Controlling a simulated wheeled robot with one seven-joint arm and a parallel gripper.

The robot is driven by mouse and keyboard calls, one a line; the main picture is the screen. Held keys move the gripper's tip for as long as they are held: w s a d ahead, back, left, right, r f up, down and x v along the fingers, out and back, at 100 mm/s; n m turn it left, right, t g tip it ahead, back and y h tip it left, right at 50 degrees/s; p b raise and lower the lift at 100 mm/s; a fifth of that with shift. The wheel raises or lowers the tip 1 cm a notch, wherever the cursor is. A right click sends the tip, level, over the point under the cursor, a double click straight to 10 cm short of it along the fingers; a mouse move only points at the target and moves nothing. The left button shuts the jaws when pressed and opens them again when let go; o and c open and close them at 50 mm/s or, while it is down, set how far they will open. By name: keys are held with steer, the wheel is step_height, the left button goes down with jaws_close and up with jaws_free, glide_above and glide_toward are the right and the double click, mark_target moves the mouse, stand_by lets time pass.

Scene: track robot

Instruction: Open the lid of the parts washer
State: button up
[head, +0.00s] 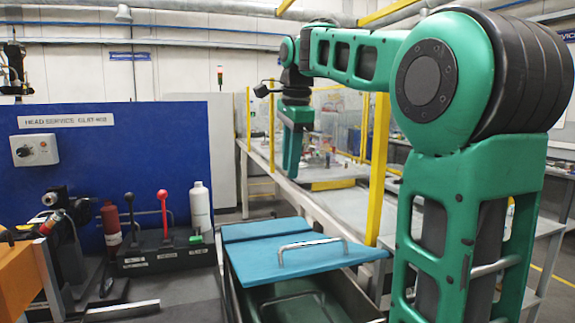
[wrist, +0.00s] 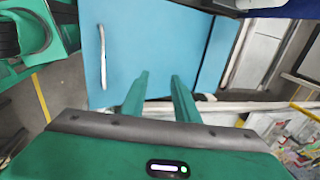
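The parts washer (head: 228,290) stands low in the middle of the head view. Its blue lid (head: 275,263) carries a pale bar handle (head: 311,243). A second blue panel (head: 268,229) adjoins the lid at the back. Below the lid's front edge I see a dark green surface; I cannot tell the lid's exact tilt. My gripper (head: 291,165) points down beyond the washer, apart from the handle. In the wrist view, the two fingers of my gripper (wrist: 158,82) are spread with nothing between them. The lid (wrist: 150,40) is beyond them, with the handle (wrist: 102,55) to their left.
A blue panel (head: 110,140) stands at the left, behind a bench with a red bottle (head: 111,224), a white bottle (head: 200,207) and a lever box (head: 165,254). A yellow post (head: 377,165) and a long table (head: 300,192) lie behind and right of the washer.

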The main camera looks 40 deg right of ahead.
steer(key=shift+c, duration=0.7)
jaws_close()
stand_by(0.5)
steer(key=c, duration=0.6)
jaws_free()
steer(key=o, duration=0.7)
steer(key=shift+o, duration=0.2)
steer(key=shift+r, duration=0.15)
steer(key=v, duration=1)
steer(key=shift+r, duration=0.2)
steer(key=shift+c, duration=0.7)
